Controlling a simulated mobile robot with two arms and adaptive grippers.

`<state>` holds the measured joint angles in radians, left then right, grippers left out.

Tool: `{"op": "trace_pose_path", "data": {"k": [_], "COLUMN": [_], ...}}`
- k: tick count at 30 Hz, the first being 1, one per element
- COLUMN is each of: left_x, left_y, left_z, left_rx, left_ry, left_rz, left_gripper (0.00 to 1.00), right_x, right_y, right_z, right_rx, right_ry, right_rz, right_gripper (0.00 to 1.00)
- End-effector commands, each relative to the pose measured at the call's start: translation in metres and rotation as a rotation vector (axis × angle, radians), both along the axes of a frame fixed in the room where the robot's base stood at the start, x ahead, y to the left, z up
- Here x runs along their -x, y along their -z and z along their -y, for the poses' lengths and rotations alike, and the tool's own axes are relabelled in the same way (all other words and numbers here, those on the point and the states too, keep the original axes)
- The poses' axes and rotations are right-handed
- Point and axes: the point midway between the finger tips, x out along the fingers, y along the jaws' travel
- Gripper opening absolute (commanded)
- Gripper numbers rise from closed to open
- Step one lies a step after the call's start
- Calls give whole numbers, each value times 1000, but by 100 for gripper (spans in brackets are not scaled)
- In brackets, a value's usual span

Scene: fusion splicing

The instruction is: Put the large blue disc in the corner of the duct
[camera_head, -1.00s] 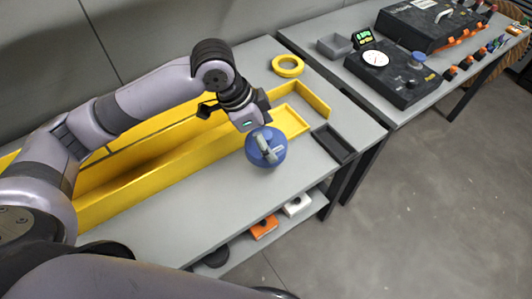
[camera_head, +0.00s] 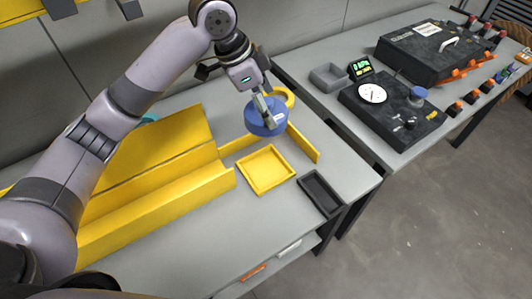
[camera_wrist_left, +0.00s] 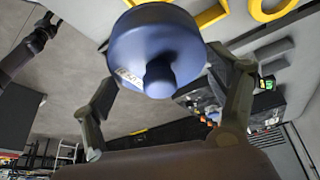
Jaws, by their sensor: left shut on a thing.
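My left gripper (camera_head: 262,101) is shut on the large blue disc (camera_head: 270,121) by the knob on its top. In the head view the disc appears over the yellow duct (camera_head: 207,190), near its far right end, in front of a thin yellow wall (camera_head: 302,143). I cannot tell whether it touches the duct. In the left wrist view the disc (camera_wrist_left: 150,38) fills the upper middle with its knob between the fingers, and its label shows. The disc and gripper hide part of the duct's end.
A yellow tray (camera_head: 248,172) and a black tray (camera_head: 336,208) stand just in front of the disc. A yellow ring (camera_head: 289,98) lies behind it, partly hidden. A second table at right holds a grey bin (camera_head: 328,77) and dark instruments (camera_head: 413,127).

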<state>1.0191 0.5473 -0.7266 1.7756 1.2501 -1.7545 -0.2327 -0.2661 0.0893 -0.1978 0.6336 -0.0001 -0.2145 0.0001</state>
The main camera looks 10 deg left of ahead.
Motion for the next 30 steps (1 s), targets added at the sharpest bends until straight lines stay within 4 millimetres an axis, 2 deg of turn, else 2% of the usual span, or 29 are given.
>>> {"op": "trace_pose_path", "data": {"k": [2,5,9,13,16,18,24,30], "left_x": [-2,-1,0,0,0,0,-1,0], "left_y": [7,27,64,100,124,138,157,178], "left_z": [1,0,0,0,0,0,1,0], "left_rx": [0,-2,-2,-2,-1,-1,0,-1], "left_ry": [3,5,4,2,4,3,4,4], "left_rz": [-6,-8,-8,-9,-7,-6,-3,-5], "left_gripper": [49,49,49,49,49,49,49,49], "right_x": [0,15,48,62,59,49,22,26], "right_y": [-1,-1,-1,-3,-4,-5,-8,-9], "right_z": [3,3,0,-8,-14,-14,-13,-8], "right_rx": [3,5,3,-7,-13,-14,-15,-9], "right_ry": [-1,0,0,1,1,0,0,1], "right_rz": [1,-21,-72,-92,-85,-72,-29,-37], "right_gripper": [40,40,40,40,40,40,40,40]}}
